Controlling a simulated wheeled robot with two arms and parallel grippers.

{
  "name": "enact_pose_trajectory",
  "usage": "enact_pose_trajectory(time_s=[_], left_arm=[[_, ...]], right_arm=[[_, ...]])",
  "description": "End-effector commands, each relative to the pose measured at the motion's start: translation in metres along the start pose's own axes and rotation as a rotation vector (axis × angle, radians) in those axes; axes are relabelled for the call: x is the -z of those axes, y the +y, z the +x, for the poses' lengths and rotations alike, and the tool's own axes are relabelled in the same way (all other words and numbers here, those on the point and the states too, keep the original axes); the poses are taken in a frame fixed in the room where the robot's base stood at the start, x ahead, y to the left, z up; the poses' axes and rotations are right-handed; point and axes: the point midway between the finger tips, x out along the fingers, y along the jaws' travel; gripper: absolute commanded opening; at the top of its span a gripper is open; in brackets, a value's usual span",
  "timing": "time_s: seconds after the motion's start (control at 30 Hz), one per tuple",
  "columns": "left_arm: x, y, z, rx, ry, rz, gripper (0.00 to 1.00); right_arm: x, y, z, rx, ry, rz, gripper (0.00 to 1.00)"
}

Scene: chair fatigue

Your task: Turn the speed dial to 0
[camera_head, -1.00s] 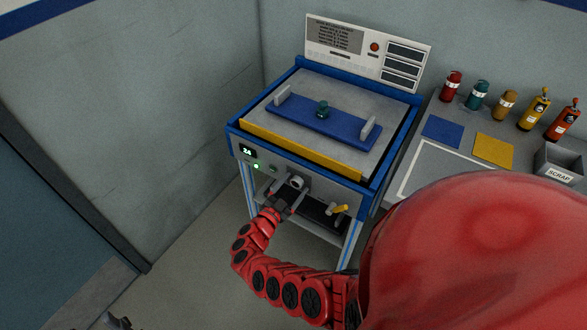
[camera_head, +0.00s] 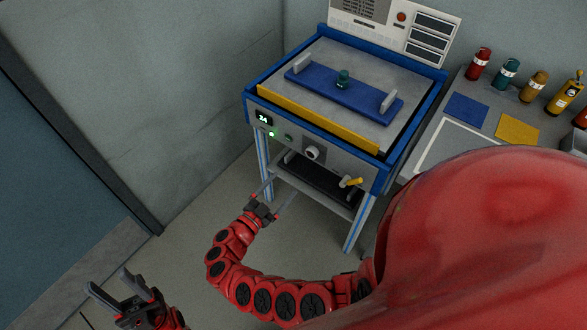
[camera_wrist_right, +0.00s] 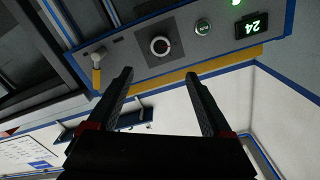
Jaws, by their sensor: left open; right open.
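The speed dial (camera_head: 312,153) is a round knob on the machine's grey front panel. The panel's display (camera_head: 264,118) reads 24, also in the right wrist view (camera_wrist_right: 250,25). My right gripper (camera_head: 277,194) is open and empty, in front of and below the panel, apart from the dial. Its two fingers (camera_wrist_right: 157,78) point toward the panel in the right wrist view. My left gripper (camera_head: 108,280) is open and empty at the lower left, far from the machine.
A green light (camera_head: 271,133) and a small button (camera_head: 289,137) sit left of the dial, a yellow-handled lever (camera_head: 352,182) right of it. A side table (camera_head: 470,138) with several bottles stands at the right. The floor before the machine is clear.

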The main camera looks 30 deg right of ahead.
Motion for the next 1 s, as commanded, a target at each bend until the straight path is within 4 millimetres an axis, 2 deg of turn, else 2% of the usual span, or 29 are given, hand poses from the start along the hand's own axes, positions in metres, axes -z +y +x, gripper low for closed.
enact_pose_trajectory(time_s=[0.1,0.3,0.87,0.93,1.0], left_arm=[[-0.001,0.0,-0.005,0.0,0.0,0.0,0.5],[-0.001,0.0,-0.006,0.0,0.0,0.0,0.5],[-0.001,0.0,-0.006,0.0,0.0,0.0,0.5],[-0.001,0.0,-0.005,0.0,0.0,0.0,0.5],[-0.001,0.0,-0.005,0.0,0.0,0.0,0.5]], right_arm=[[-0.002,0.0,-0.018,0.002,-0.001,0.0,0.84],[0.0,-0.001,-0.029,0.001,0.0,0.0,0.84],[0.002,0.001,-0.028,0.002,0.009,0.003,0.84],[0.009,0.006,-0.022,0.009,0.045,0.015,0.84],[0.025,0.017,-0.011,0.034,0.125,0.038,0.84]])
